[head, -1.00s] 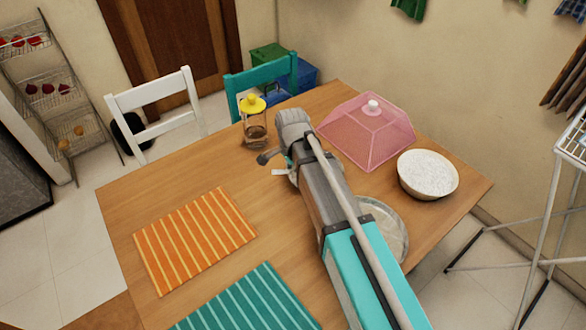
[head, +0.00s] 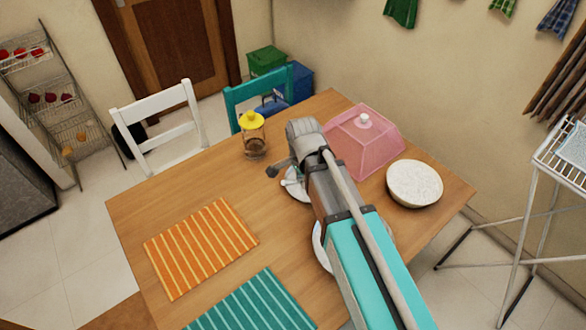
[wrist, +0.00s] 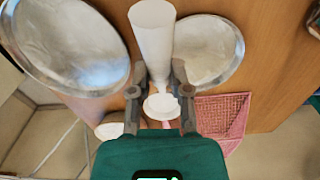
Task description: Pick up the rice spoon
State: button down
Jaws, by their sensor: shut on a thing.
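In the wrist view my gripper (wrist: 158,82) is shut on a white, smooth object that looks like the rice spoon (wrist: 153,35). Its broad part points to the top of the picture and it narrows between the fingertips. A small white round piece (wrist: 160,106) shows just below the fingertips; I cannot tell whether it is part of the spoon. In the head view my arm hides most of the gripper and the spoon.
A silvery round plate (wrist: 65,50) and another plate (wrist: 215,52) lie on the table. A pink mesh cover (head: 365,150), a white bowl (head: 414,186) and a yellow-lidded jar (head: 253,138) stand nearby. Orange (head: 200,248) and teal (head: 250,305) mats lie at the left front.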

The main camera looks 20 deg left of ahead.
jog(key=s+d+r+p, duration=0.2)
jog(key=s+d+r, duration=0.1)
jog(key=d, duration=0.2)
jog(key=shift+s, duration=0.4)
jog(key=shift+d+f, duration=0.1)
jog(key=shift+d, duration=0.05)
dwell(1.0)
